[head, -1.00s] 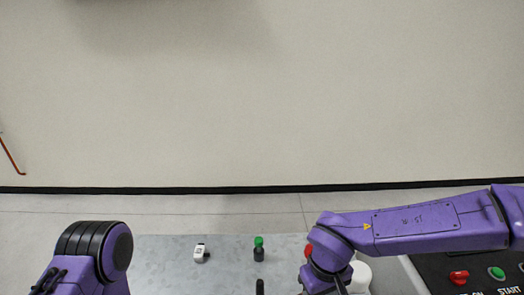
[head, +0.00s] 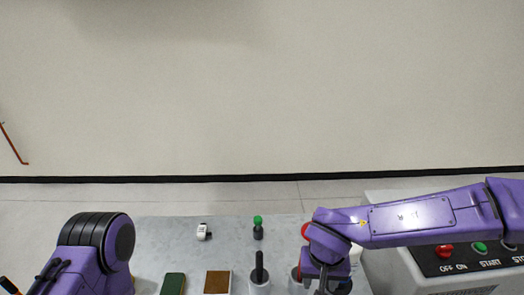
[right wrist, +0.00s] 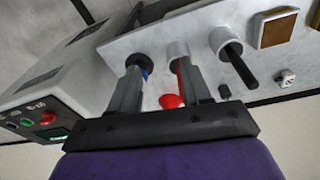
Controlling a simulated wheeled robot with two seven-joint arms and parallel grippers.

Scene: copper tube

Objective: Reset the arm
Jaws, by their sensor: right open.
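My right gripper (right wrist: 165,82) is open, with its two grey fingers apart in the right wrist view. It points toward the table, and nothing shows gripped between the fingers. A white cylinder (right wrist: 178,50) with a red part and a dark-topped blue item (right wrist: 143,62) appear beyond and between the fingers. A red knob (right wrist: 171,101) shows near the right finger. In the head view my right arm (head: 410,217) reaches in from the right and bends down at the table; its fingertips are hidden or cut off. My left arm (head: 95,250) is at lower left, its gripper out of view.
The grey table (head: 160,230) holds a white holder with a black rod (head: 259,270), a green-topped item (head: 258,222), a small white item (head: 204,232), a brown block (head: 217,282) and a green block (head: 173,284). A control box (head: 382,265) with buttons stands right.

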